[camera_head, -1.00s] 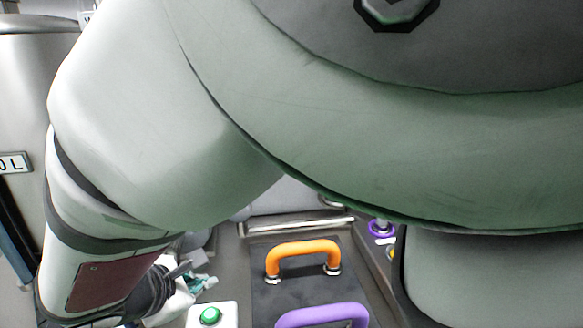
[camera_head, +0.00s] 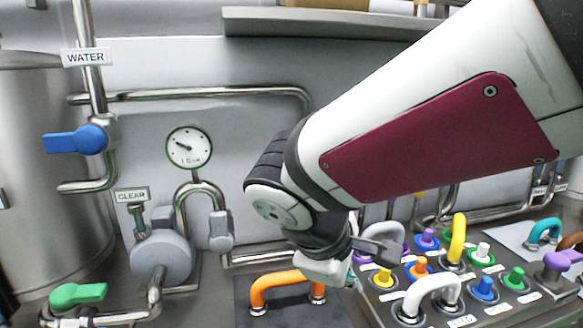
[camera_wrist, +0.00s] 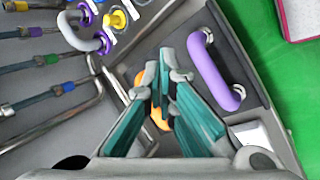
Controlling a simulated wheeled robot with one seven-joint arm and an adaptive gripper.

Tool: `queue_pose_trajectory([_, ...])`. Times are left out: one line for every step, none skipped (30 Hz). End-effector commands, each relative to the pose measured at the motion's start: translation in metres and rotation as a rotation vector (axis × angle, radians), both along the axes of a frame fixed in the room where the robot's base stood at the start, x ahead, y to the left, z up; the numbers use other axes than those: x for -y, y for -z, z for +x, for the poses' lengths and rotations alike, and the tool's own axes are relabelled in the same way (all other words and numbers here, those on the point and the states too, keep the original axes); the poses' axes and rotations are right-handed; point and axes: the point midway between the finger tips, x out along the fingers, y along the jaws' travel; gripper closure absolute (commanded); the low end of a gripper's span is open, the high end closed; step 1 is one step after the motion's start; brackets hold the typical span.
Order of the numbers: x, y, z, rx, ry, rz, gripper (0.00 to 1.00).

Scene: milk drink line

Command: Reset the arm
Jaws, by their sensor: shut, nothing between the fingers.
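My gripper (camera_wrist: 163,80) shows in the wrist view with its teal-padded fingers shut and nothing between them. In the head view my arm reaches in from the upper right, and my gripper (camera_head: 352,275) hangs below the wrist, partly hidden by it. It is above the panel, between the orange handle (camera_head: 277,281) and the white handle (camera_head: 414,292). In the wrist view the orange handle (camera_wrist: 159,122) is mostly hidden behind the fingers, and a purple handle (camera_wrist: 213,72) lies to their right.
A button panel (camera_head: 462,314) with several coloured knobs is at the right. A blue valve (camera_head: 74,139), a green valve (camera_head: 78,295), a gauge (camera_head: 189,147) and steel pipes (camera_head: 205,96) are at the left. A green surface (camera_wrist: 277,83) shows at the right of the wrist view.

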Motion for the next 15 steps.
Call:
queue_pose_trajectory([0.025,-0.008,-0.012,0.01,0.104,0.058,1.0])
queue_pose_trajectory([0.037,-0.011,-0.02,0.012,0.162,0.094,1.0])
queue_pose_trajectory([0.051,-0.014,-0.031,0.017,0.239,0.142,1.0])
queue_pose_trajectory([0.061,-0.017,-0.04,0.021,0.296,0.179,1.0])
queue_pose_trajectory([0.07,-0.018,-0.049,0.025,0.352,0.216,1.0])
queue_pose_trajectory([0.08,-0.02,-0.06,0.033,0.425,0.268,1.0])
queue_pose_trajectory([0.087,-0.022,-0.069,0.04,0.479,0.307,1.0])
queue_pose_trajectory([0.093,-0.023,-0.078,0.048,0.532,0.347,1.0])
queue_pose_trajectory([0.099,-0.024,-0.09,0.058,0.6,0.4,1.0])
queue_pose_trajectory([0.104,-0.024,-0.098,0.067,0.648,0.439,1.0])
queue_pose_trajectory([0.107,-0.025,-0.105,0.076,0.692,0.476,1.0])
queue_pose_trajectory([0.11,-0.025,-0.114,0.089,0.745,0.523,1.0])
queue_pose_trajectory([0.111,-0.026,-0.12,0.097,0.781,0.555,1.0])
queue_pose_trajectory([0.112,-0.026,-0.125,0.105,0.814,0.587,1.0])
queue_pose_trajectory([0.113,-0.026,-0.131,0.114,0.851,0.622,1.0])
